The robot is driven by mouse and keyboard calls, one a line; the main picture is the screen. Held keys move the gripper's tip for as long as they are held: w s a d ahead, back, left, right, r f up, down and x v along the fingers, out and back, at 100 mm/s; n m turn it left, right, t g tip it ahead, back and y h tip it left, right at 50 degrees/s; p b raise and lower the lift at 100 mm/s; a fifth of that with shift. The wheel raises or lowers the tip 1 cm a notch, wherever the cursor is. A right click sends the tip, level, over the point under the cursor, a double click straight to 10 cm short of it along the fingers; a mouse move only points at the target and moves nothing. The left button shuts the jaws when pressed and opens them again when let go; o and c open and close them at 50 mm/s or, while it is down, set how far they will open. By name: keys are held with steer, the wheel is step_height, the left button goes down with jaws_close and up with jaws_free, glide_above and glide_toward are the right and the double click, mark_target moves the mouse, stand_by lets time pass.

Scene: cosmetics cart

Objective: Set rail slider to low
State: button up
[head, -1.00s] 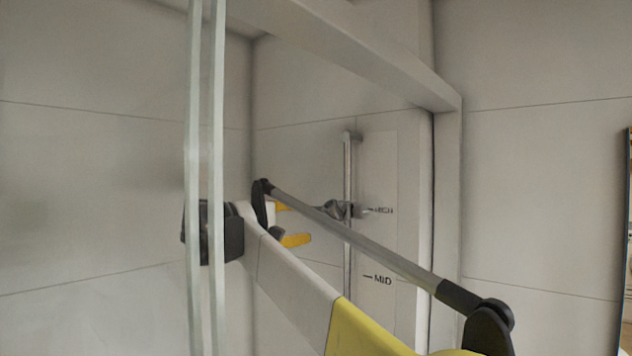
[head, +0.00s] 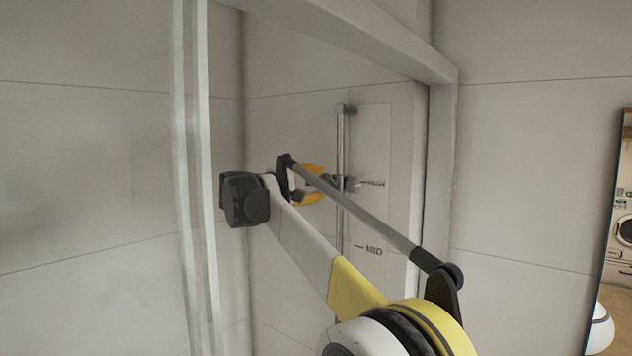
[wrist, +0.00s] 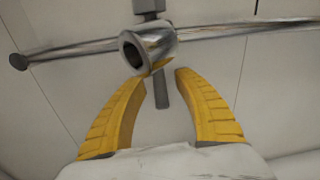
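The rail slider (head: 339,184) is a chrome holder on a vertical chrome rail (head: 341,140), level with the partly hidden upper mark, above the MID mark (head: 369,250). In the wrist view the slider (wrist: 146,48) shows as a round chrome socket, with a thin dark lever (wrist: 161,92) pointing from it between my fingers. My gripper (head: 321,184) has yellow fingers and is at the slider's left. In the wrist view my gripper (wrist: 162,76) is open, its tips just short of the socket, with gaps beside the lever. No low mark is visible; my arm hides part of the lower rail.
A glass panel edge (head: 190,170) stands upright left of my arm. A pale frame (head: 445,190) borders the opening on the right, with a bar (head: 350,35) across the top. A mirror (head: 610,240) stands at the far right.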

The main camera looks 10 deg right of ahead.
jaws_close()
step_height(320, 180, down, 36)
steer(key=b, duration=1.9)
jaws_free()
steer(key=shift+w, duration=0.1)
